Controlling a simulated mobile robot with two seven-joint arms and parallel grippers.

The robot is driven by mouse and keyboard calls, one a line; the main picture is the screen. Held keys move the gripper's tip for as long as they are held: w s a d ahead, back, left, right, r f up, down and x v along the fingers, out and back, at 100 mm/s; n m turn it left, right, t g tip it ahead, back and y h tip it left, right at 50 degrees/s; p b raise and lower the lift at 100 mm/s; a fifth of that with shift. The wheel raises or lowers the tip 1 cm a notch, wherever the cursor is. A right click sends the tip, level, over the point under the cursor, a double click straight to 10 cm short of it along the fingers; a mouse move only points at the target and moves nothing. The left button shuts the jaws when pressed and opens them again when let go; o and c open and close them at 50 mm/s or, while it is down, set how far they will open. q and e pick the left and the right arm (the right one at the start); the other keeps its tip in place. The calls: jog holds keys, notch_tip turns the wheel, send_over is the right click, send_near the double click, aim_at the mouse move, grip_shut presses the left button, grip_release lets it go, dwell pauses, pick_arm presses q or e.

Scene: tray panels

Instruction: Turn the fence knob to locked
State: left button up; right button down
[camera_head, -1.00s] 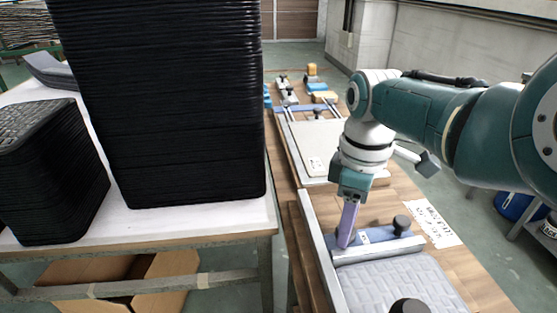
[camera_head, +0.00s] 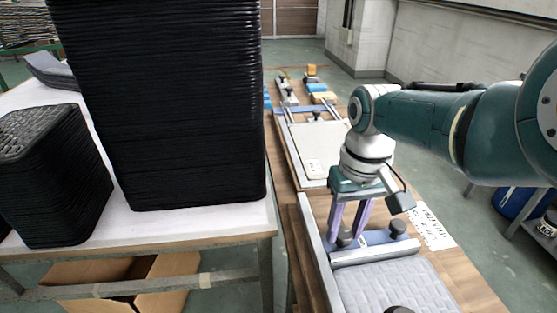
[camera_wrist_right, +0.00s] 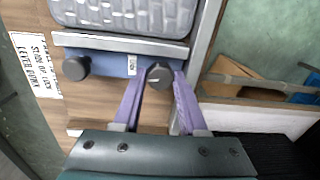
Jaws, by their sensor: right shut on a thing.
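The fence is a blue bar with a metal edge (camera_head: 376,251) across the near panel station. It carries two black knobs. The left knob (camera_head: 345,239) sits between the purple fingertips of my right gripper (camera_head: 350,236), which points down and is shut on it. In the right wrist view that knob (camera_wrist_right: 160,80) shows between the fingertips (camera_wrist_right: 160,76) of the gripper. The other knob (camera_head: 398,225) stands free at the bar's right end and also shows in the wrist view (camera_wrist_right: 76,68). My left gripper is not in view.
A grey textured panel (camera_head: 395,284) lies in front of the fence, with another black knob (camera_head: 399,310) at the bottom edge. A printed sign (camera_head: 433,226) lies at the right. Tall black tray stacks (camera_head: 165,110) stand on the white table at the left.

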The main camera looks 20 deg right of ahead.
aim_at(347, 233)
jog(key=shift+m, duration=1.1)
jog(key=shift+c, duration=2.2)
grip_release()
jog(key=shift+r, duration=0.1)
notch_tip(347, 233, up, 10)
jog(key=p, duration=0.7)
jog(key=shift+d+p, duration=0.15)
jog(key=shift+p, duration=0.2)
jog(key=shift+s, duration=0.1)
